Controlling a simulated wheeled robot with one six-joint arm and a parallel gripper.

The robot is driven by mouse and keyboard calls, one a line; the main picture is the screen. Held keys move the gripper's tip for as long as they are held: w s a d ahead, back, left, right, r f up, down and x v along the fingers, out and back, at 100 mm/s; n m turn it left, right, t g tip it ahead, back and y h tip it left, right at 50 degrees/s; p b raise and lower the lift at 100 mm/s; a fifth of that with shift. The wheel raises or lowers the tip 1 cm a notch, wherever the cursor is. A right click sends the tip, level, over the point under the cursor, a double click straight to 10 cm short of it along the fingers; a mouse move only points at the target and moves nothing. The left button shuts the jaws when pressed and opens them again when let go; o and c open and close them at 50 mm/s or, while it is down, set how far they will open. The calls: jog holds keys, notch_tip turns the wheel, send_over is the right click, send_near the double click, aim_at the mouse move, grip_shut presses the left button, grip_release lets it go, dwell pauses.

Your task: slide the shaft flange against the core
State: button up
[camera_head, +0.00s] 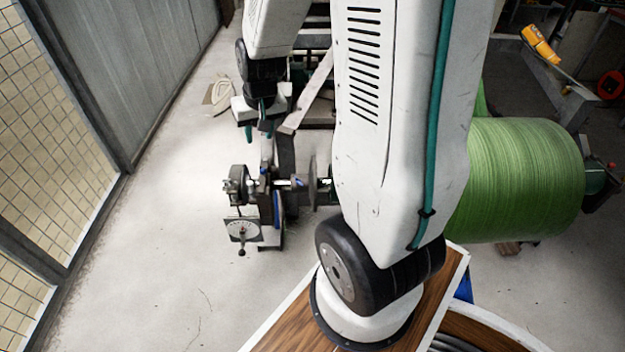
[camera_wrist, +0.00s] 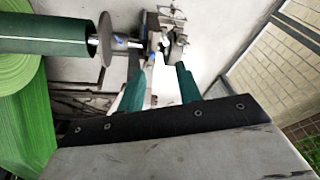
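The shaft flange, a thin grey disc (camera_head: 313,184), stands upright on the horizontal shaft in the head view. In the wrist view the flange (camera_wrist: 106,39) is near the end of the dark green core (camera_wrist: 45,36), with a small gap bridged by a pale piece of shaft. My gripper (camera_head: 259,132) is above and beyond the shaft's bracket end, apart from the flange. In the wrist view its two green fingers (camera_wrist: 160,78) are spread with nothing held between them.
A large green roll (camera_head: 525,180) is at right. The shaft-end bracket with a dial plate (camera_head: 243,231) stands left of the flange. A mesh fence (camera_head: 40,130) and grey wall panel line the left. The concrete floor between fence and machine is mostly clear.

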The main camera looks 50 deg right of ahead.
jog(key=w+d+f+m+h, duration=0.1)
jog(key=d+f+m, duration=0.2)
jog(key=d+f, duration=0.8)
jog(key=m+h, duration=0.2)
send_near(315, 178)
jog(key=x, duration=0.5)
jog(key=shift+w+d, duration=0.1)
jog(key=x, duration=0.7)
jog(key=shift+d+f, duration=0.1)
jog(key=shift+f, duration=0.3)
grip_shut()
